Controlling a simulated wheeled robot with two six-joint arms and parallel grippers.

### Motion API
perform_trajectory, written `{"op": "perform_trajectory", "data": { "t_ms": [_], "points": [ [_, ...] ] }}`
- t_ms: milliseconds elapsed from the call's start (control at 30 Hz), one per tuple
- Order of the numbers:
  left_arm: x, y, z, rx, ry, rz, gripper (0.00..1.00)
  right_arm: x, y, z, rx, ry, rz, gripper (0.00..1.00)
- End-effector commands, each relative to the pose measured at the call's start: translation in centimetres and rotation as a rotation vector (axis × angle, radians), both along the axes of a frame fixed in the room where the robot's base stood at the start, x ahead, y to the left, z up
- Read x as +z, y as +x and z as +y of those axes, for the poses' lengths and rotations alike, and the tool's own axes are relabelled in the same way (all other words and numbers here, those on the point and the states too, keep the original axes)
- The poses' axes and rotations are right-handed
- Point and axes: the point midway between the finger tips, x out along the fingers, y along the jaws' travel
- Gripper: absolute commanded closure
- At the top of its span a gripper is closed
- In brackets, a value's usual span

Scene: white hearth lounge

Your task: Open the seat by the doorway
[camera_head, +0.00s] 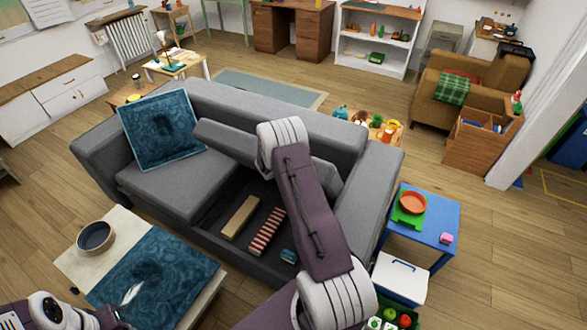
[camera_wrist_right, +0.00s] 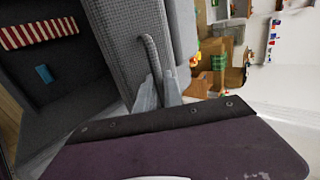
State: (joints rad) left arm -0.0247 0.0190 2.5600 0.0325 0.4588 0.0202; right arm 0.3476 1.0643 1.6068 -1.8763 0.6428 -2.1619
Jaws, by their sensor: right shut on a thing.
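The grey sofa (camera_head: 168,182) has two seats. The seat on the doorway side, a grey seat lid (camera_head: 228,138), is raised and tilted up toward the backrest. Below it the dark storage well (camera_head: 212,208) is open, with a tan block (camera_head: 240,217), a red-and-white striped thing (camera_head: 268,232) and a small blue thing (camera_head: 288,255) inside. In the right wrist view my right gripper (camera_wrist_right: 160,90) is shut on a grey strap loop (camera_wrist_right: 149,48) at the lid. In the head view my right forearm hides this grip. My left arm shows at the lower left; its fingertips are not visible.
A teal cushion (camera_head: 162,130) rests on the other seat. A low table (camera_head: 75,262) with a bowl (camera_head: 95,237) and teal cloth stands in front. A blue side table (camera_head: 440,222) stands right of the sofa. Open floor lies further right, by the white doorway post (camera_head: 530,125).

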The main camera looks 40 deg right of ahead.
Motion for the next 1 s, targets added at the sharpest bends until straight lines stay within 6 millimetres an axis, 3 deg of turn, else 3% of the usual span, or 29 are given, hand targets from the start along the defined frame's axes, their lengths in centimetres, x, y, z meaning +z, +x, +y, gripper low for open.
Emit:
{"op": "perform_trajectory", "data": {
  "t_ms": [467,500,533,867,1000],
  "points": [
    [0.4,0.0,0.0,0.000,0.000,0.000,0.64,0.4,0.2,-0.5,-0.001,-0.002,-0.001,1.00],
    [0.4,0.0,0.0,0.000,0.000,0.000,0.64,0.4,0.2,-0.5,-0.001,-0.001,-0.001,0.86],
    [0.4,0.0,0.0,0.000,0.000,0.000,0.64,0.4,0.2,-0.5,-0.001,-0.001,-0.001,0.79],
    [0.3,0.0,0.0,0.000,0.000,0.000,0.64,0.5,0.2,-0.3,0.000,0.000,0.000,0.79],
    [-0.3,0.0,0.0,0.000,0.000,0.000,0.64,1.9,-0.4,1.4,0.004,-0.001,-0.002,0.79]
  ]
}}
